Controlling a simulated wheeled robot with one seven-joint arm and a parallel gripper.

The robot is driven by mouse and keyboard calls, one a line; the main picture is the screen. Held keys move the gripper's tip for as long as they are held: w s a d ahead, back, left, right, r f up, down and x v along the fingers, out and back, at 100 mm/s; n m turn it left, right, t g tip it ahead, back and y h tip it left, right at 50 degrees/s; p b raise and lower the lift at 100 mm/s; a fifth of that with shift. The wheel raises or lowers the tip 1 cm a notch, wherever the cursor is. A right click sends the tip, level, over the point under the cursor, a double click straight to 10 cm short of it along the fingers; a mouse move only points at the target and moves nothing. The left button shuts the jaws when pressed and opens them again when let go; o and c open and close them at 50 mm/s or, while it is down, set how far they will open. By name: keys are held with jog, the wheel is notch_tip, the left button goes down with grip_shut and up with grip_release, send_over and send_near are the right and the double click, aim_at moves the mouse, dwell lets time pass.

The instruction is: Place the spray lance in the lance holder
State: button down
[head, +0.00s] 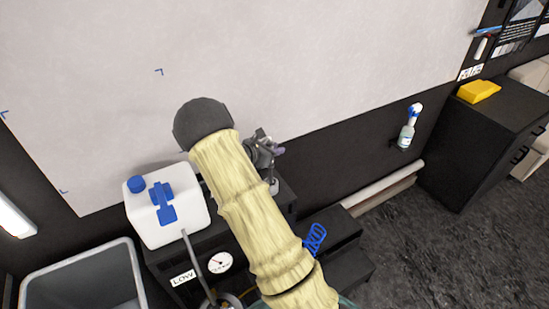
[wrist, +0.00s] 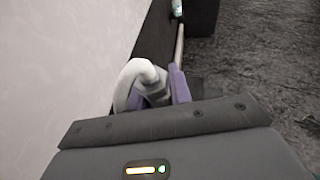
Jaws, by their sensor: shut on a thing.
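My gripper (head: 262,152) is at the end of my pale-sleeved arm, close to the white wall and above the dark stepped unit. In the wrist view its purple-grey fingers (wrist: 178,88) are shut on a pale grey, curved piece, which I take to be the spray lance (wrist: 138,78). Most of its length is hidden behind my gripper body. In the head view a small grey part (head: 273,186) shows just below my gripper. I cannot clearly pick out the lance holder; a blue slotted piece (head: 314,238) stands on the dark step right of my arm.
A white jug with blue cap (head: 165,222) stands left of my arm, above a gauge (head: 219,263) and a LOW label. A grey bin (head: 85,275) is at lower left. A spray bottle (head: 407,130) is by the wall; a dark cabinet (head: 480,140) is right. Open floor lies right.

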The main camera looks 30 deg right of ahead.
notch_tip(320, 180, down, 4)
jog(key=shift+f+p, duration=0.1)
jog(key=shift+p, duration=0.75)
jog(key=shift+f, duration=0.15)
jog(key=c, duration=1.3)
grip_release()
jog(key=shift+r, duration=0.2)
